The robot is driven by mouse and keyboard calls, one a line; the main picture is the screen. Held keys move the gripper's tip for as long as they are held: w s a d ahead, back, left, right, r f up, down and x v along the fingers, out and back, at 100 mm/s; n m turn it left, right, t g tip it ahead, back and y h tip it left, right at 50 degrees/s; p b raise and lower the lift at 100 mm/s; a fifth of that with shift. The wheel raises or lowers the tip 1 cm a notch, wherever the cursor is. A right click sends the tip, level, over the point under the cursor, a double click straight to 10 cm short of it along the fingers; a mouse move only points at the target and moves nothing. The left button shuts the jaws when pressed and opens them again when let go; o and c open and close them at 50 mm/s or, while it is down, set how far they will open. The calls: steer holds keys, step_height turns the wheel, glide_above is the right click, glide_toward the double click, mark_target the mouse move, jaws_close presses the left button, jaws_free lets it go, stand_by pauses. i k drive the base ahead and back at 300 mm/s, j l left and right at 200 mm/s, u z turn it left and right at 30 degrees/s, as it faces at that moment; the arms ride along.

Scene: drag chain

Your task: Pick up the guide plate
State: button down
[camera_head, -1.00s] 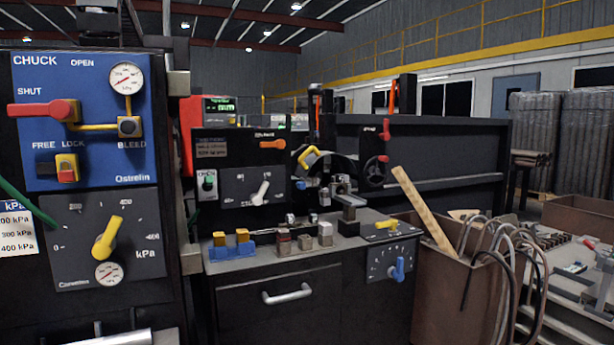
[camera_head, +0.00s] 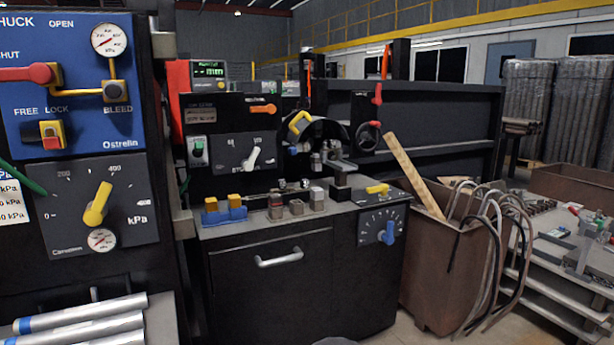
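I cannot pick out the guide plate with certainty in the head view. Small metal blocks (camera_head: 297,207) stand on the grey top of the black cabinet, beside a blue holder (camera_head: 225,214) with yellow-topped pieces. Several small parts (camera_head: 585,255) lie on the grey cart at the right edge, too small to tell apart. My gripper is not in view. A rounded grey shape shows at the bottom edge, and I cannot tell what it is.
A blue-and-grey control panel (camera_head: 75,85) fills the left. Metal bars (camera_head: 80,325) lie at lower left. The black cabinet (camera_head: 270,285) has a drawer handle. A brown bin (camera_head: 435,285) with hoses and a wooden plank stands right of it, with the cart (camera_head: 535,275) beyond.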

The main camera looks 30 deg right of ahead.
mark_target(331, 143)
steer(key=i+l+z, duration=0.15)
steer(key=i, duration=0.5)
steer(key=i+l+z, duration=0.15)
steer(key=i, duration=0.45)
steer(key=l, duration=0.1)
